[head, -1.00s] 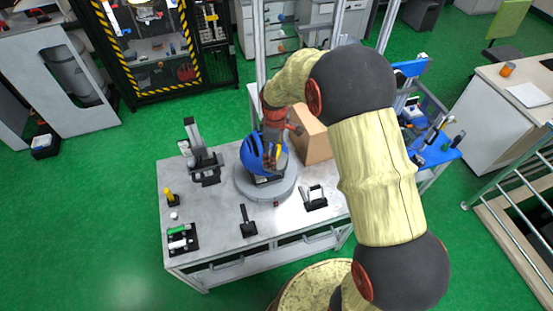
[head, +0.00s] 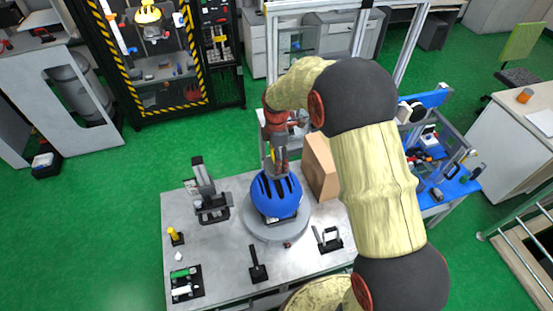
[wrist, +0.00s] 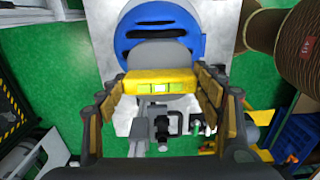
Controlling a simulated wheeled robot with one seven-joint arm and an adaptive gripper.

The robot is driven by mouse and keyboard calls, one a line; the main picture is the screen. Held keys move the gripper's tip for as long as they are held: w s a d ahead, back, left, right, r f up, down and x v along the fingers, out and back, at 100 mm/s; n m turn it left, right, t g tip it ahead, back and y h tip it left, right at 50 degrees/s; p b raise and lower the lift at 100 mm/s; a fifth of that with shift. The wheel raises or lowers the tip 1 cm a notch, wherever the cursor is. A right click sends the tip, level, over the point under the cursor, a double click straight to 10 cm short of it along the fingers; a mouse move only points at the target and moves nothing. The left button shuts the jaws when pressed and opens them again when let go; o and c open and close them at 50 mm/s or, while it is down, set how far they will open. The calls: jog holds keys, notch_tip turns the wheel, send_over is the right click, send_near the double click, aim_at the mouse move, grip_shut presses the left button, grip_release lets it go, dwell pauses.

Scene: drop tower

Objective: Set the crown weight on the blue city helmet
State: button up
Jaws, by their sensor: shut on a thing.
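The blue city helmet (head: 276,199) sits on a round grey turntable (head: 250,226) on the metal bench. It shows at the top of the wrist view (wrist: 160,22), with dark vent slots. My gripper (head: 279,160) is just over the helmet's top. In the wrist view my gripper (wrist: 161,84) is shut on the crown weight (wrist: 158,56), a rounded grey body with a yellow bar and a small green vial. The weight covers part of the helmet there. I cannot tell whether the weight touches the helmet.
A cardboard box (head: 320,168) stands close behind and right of the helmet. A grey stand (head: 208,196) is to its left. A black tool (head: 258,267) and a handled fixture (head: 327,240) lie at the front. A yellow-topped piece (head: 175,235) and a tray with a green roller (head: 182,280) are at left.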

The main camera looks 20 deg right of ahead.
jog(key=shift+w, duration=0.3)
jog(key=shift+f+b, duration=1.6)
jog(key=shift+f, duration=1.4)
jog(key=shift+s+f+b, duration=0.1)
jog(key=shift+f+b, duration=0.3)
jog(key=shift+f, duration=0.2)
jog(key=o, duration=1.7)
jog(key=shift+c, duration=0.2)
jog(key=o, duration=0.4)
jog(key=shift+c, duration=0.2)
jog(key=shift+o, duration=0.7)
jog(key=shift+s, duration=0.1)
jog(key=shift+f, duration=0.15)
notch_tip(320, 180, up, 12)
jog(key=shift+r, duration=0.1)
